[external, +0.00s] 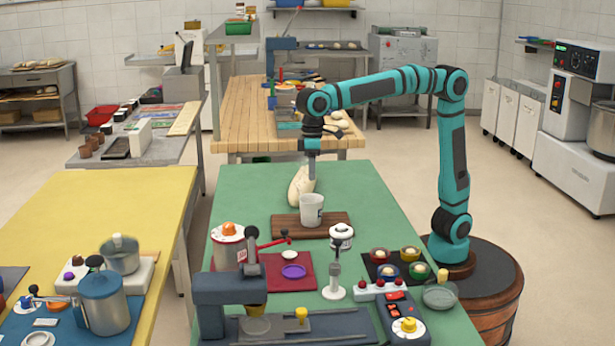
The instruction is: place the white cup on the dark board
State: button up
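The white cup (311,211) stands upright, and its base overlaps the dark brown board (339,225) on the green table; it appears to rest on the board. My gripper (312,174) points down just above and behind the cup, close to a pale loaf-shaped thing (299,187). The gripper looks apart from the cup, with nothing clearly held. Its fingers are small and seen edge-on, so their opening cannot be made out.
Small bowls (410,253) sit at the right. The green table's far left is clear.

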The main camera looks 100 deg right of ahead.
jog(key=shift+r, duration=0.1)
jog(key=s+d+r+t+y, duration=0.1)
jog(key=s+d+r+t, duration=0.45)
jog(key=d, duration=0.25)
jog(key=s+d+r+t, duration=0.4)
jog(key=s+d, duration=0.3)
jog(key=d, duration=0.2)
jog(key=s+d+r+t+h, duration=0.1)
jog(key=s+d+t, duration=0.3)
jog(key=s, duration=0.4)
jog(key=s+d+r+n+t+h, duration=0.1)
jog(key=s+d+t, duration=0.2)
jog(key=s, duration=0.6)
jog(key=shift+s+d+t, duration=0.15)
jog(key=shift+d+t, duration=0.2)
jog(key=shift+d, duration=0.5)
